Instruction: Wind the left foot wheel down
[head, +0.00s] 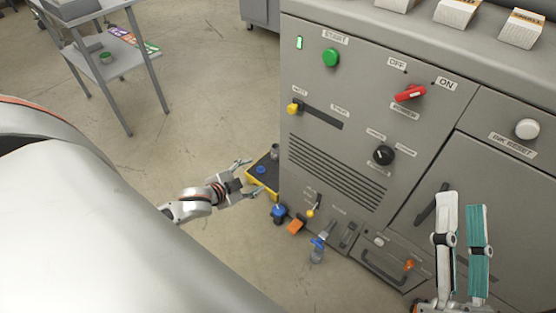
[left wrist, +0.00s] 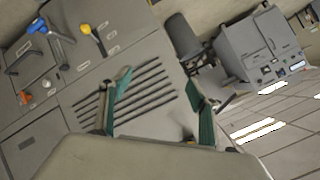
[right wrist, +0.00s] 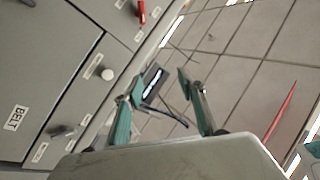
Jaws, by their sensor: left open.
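A blue wheel-like part (head: 279,212) sits low at the grey machine's front left corner, close to the floor; it looks like the left foot wheel, but I cannot be sure. My left gripper (head: 254,177) is open and empty, up and left of this part in the head view, and apart from it. In the left wrist view the left gripper (left wrist: 158,82) shows its two teal fingers spread, with the machine's vent slots behind them; I cannot make out the wheel there. My right gripper (head: 462,202) is open and empty before the machine's right side; it also shows in the right wrist view (right wrist: 158,76).
A yellow-edged tray (head: 264,176) is by the machine's left side, near my left gripper. An orange pedal-like part (head: 296,227), a blue-handled part (head: 317,249) and a drawer handle (head: 382,271) are low on the front. A grey cart (head: 122,62) stands back left. Floor between is clear.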

